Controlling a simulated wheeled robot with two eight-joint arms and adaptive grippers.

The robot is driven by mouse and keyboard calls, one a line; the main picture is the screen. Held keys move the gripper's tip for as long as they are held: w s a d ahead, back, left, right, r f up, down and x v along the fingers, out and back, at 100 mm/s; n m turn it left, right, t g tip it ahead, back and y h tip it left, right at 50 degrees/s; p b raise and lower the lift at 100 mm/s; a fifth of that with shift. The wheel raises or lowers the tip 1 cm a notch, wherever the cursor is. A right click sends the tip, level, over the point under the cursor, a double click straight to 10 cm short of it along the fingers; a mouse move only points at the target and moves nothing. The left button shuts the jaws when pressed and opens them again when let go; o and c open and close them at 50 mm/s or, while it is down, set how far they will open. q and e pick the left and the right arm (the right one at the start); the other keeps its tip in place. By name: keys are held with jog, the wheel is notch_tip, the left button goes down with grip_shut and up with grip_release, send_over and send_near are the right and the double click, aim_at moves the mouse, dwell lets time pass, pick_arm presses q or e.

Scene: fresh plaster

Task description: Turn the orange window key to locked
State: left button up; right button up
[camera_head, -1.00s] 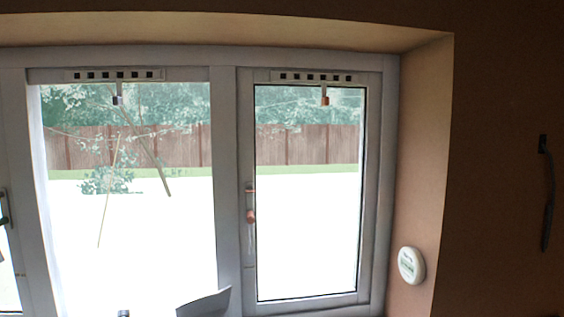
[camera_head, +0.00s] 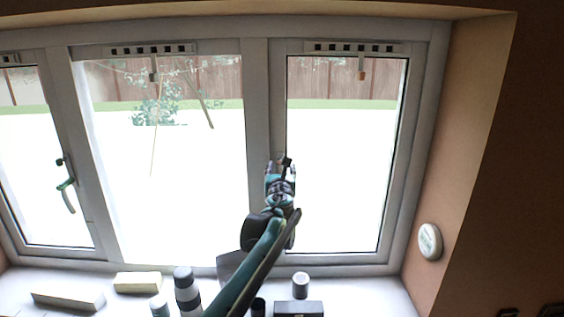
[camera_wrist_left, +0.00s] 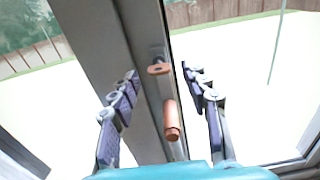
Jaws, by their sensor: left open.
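In the left wrist view, a flat orange piece (camera_wrist_left: 158,69), which looks like the window key, sits on the grey window frame (camera_wrist_left: 105,50). Below it is an orange rounded cylinder (camera_wrist_left: 172,120) on the same upright fitting; I cannot tell whether the two are one part. My left gripper (camera_wrist_left: 160,73) is open, its dark fingers on either side of both orange parts, with no clear contact. In the head view, my left gripper (camera_head: 280,163) is at the right window's left frame and mostly hides the fitting. My right gripper is not in view.
A green-handled latch (camera_head: 67,190) is on the left window. The sill (camera_head: 350,290) holds a yellow block (camera_head: 138,282), a grey block (camera_head: 68,300), a dark-banded cylinder (camera_head: 187,290), a small jar (camera_head: 300,285) and a dark box (camera_head: 298,308). A white disc (camera_head: 430,241) is on the right wall.

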pick_arm(q)
jog(key=shift+w, duration=1.05)
jog(key=shift+a, duration=0.1)
grip_shut()
